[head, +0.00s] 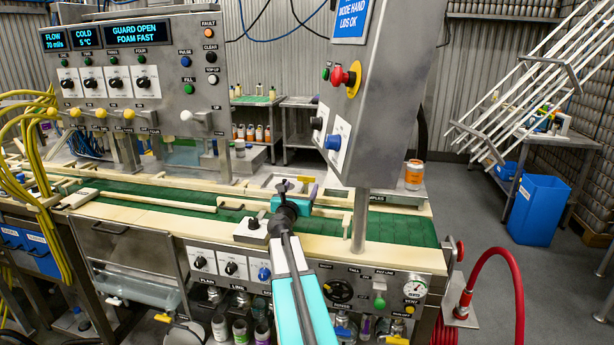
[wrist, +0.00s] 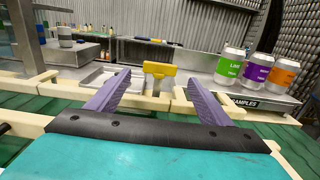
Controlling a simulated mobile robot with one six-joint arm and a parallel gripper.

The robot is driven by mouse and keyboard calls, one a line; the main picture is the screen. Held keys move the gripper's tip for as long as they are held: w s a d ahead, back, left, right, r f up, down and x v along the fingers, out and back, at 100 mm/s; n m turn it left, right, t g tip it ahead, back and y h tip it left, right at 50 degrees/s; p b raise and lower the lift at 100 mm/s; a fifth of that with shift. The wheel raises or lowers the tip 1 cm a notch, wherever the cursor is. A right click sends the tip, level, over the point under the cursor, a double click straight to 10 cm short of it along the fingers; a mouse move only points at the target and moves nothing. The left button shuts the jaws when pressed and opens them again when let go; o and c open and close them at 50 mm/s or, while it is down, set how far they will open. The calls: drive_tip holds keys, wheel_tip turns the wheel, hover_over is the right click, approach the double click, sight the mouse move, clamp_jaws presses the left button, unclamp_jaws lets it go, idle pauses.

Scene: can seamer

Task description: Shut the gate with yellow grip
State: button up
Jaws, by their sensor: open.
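A small part of the yellow grip (head: 305,179) shows beyond my gripper in the head view. My gripper (wrist: 156,82) is open and empty. Its two purple fingers frame the yellow grip from the near side, one to each side in the picture. The grip looks a little beyond the fingertips. In the head view my gripper (head: 298,186) hangs over the green conveyor and hides most of the gate. I cannot tell the gate's exact angle.
Cream guide rails (head: 150,199) run along the green conveyor (head: 395,227). A steel control box (head: 385,90) on a post stands to the right. Labelled cans (wrist: 257,68) stand on a samples shelf at the right. A steel tray (wrist: 103,79) lies behind the left finger.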

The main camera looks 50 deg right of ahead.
drive_tip(key=p+x, duration=0.2)
drive_tip(key=x, duration=1)
drive_tip(key=shift+d, duration=0.4)
drive_tip(key=shift+w, duration=0.1)
drive_tip(key=c, duration=1.5)
drive_tip(key=shift+a, duration=0.1)
